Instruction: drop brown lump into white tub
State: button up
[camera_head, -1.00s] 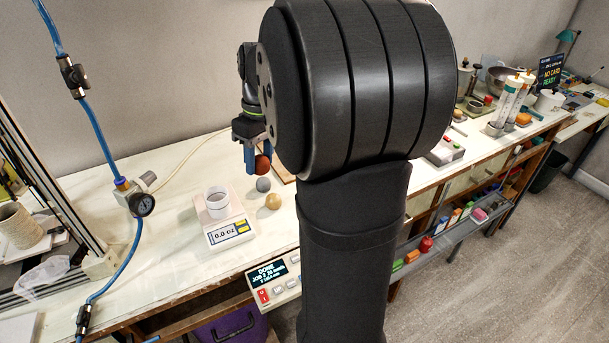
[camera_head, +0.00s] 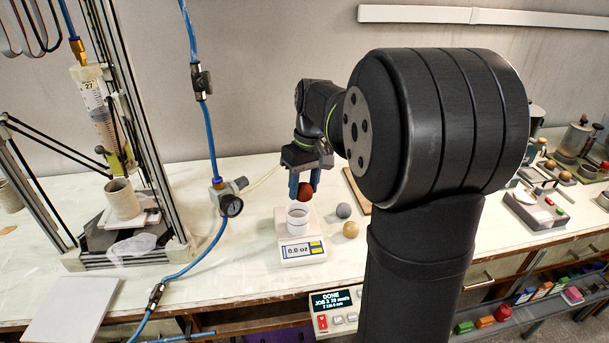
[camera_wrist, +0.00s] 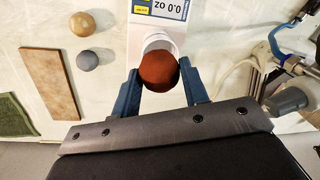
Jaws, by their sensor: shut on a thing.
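The brown lump (camera_head: 305,191) is a reddish-brown ball held between the blue fingers of my gripper (camera_head: 303,186). In the wrist view the brown lump (camera_wrist: 159,71) sits between the fingertips and covers part of the white tub (camera_wrist: 157,40). The white tub (camera_head: 298,218) stands upright on a small scale (camera_head: 302,252) that reads 0.0 oz. The lump is above the tub, near its back rim in the head view. The tub's inside is partly hidden in the wrist view.
A grey ball (camera_head: 343,211) and a tan ball (camera_head: 350,229) lie right of the scale. A wooden board (camera_head: 357,190) lies behind them. The bench between gauge and scale is clear.

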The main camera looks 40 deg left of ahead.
jog(key=shift+f, duration=0.35)
jog(key=o, duration=1.1)
notch_tip(320, 180, up, 17)
jog(key=w, duration=0.2)
jog(key=shift+d+r, duration=0.15)
jog(key=shift+d, duration=0.25)
jog(key=f, duration=0.5)
jog(key=s+f, duration=0.1)
jog(key=f, duration=0.5)
jog(key=s+f, duration=0.1)
jog(key=f, duration=0.4)
jog(key=shift+a+f, duration=0.25)
jog(key=shift+a, duration=0.15)
jog(key=shift+r, duration=0.4)
